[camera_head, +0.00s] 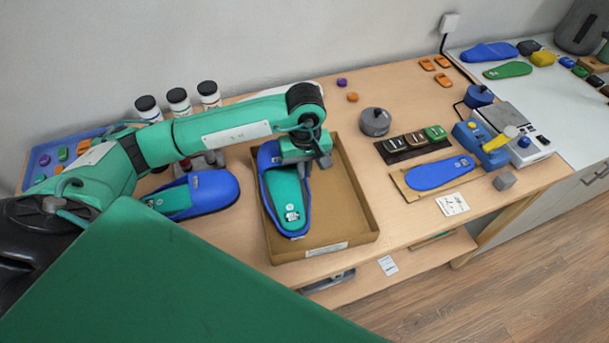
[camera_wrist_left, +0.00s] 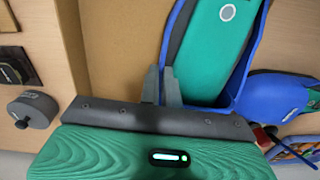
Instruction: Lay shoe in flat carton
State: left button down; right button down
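A blue shoe with a green insole (camera_head: 287,203) is over the left half of the flat brown carton (camera_head: 345,215), its long side along the carton's left wall. I cannot tell whether it rests on the carton floor or hangs just above it. My left gripper (camera_head: 305,165) is at the shoe's far end. In the left wrist view its two grey fingers (camera_wrist_left: 162,86) are close together on the rim of the shoe (camera_wrist_left: 212,50). The carton floor (camera_wrist_left: 125,40) shows beside them. My right gripper is not in view.
Another blue shoe (camera_head: 208,193) lies left of the carton, beneath my left arm. Black-capped bottles (camera_head: 178,100) and a blue tray (camera_head: 45,160) stand behind. A grey knobbed weight (camera_head: 375,121) and a blue insole on a board (camera_head: 440,173) are to the right. The carton's right half is empty.

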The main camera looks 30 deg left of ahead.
pick_arm(q)
notch_tip(320, 180, down, 4)
jog(key=shift+f+p, duration=0.2)
jog(key=shift+p, duration=0.35)
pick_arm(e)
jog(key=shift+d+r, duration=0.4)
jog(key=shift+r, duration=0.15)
pick_arm(q)
jog(key=shift+f, duration=0.1)
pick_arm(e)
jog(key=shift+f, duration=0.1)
pick_arm(q)
jog(key=shift+f+b, duration=0.1)
jog(key=shift+b, duration=0.25)
jog(key=c, duration=1.6)
grip_release()
